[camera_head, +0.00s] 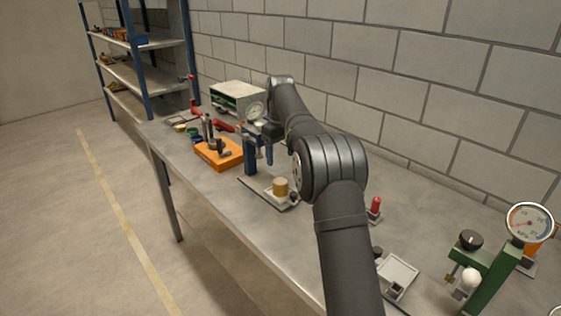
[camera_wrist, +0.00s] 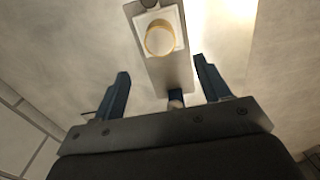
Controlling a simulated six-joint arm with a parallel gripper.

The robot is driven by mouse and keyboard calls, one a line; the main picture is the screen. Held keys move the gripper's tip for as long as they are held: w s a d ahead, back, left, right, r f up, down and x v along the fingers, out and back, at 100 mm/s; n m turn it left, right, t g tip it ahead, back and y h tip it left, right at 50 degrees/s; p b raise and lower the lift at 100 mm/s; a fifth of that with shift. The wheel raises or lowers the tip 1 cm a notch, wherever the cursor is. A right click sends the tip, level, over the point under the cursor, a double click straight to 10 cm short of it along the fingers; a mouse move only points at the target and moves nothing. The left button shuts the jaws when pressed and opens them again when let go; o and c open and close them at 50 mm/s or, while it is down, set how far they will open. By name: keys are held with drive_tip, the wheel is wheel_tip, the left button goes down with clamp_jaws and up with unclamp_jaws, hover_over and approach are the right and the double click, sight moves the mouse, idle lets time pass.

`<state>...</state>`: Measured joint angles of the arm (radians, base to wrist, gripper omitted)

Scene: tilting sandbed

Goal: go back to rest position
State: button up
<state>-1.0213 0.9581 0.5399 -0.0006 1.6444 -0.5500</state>
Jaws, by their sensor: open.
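My gripper (camera_head: 264,154) is over the workbench (camera_head: 225,201), with its blue fingers pointing down beside a dark blue post. In the wrist view my gripper (camera_wrist: 161,68) has its two blue fingers spread apart with nothing between their tips. A yellow-brown cylinder (camera_head: 280,187) stands on a flat grey base just in front of the gripper. In the wrist view the yellow-rimmed cylinder (camera_wrist: 159,39) sits on a white square pad, beyond the fingertips. The arm reaches from the front over the bench and hides part of it.
An orange block (camera_head: 219,154) with dark parts lies left of the gripper. A white-and-green box (camera_head: 238,97) stands behind. A red-topped piece (camera_head: 375,205), a white tray (camera_head: 398,270) and a green gauge stand (camera_head: 489,280) are at right. A wall and shelf (camera_head: 160,42) bound the back.

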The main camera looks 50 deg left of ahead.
sight(281, 180)
idle(0.3)
drive_tip(key=shift+f, duration=4.15)
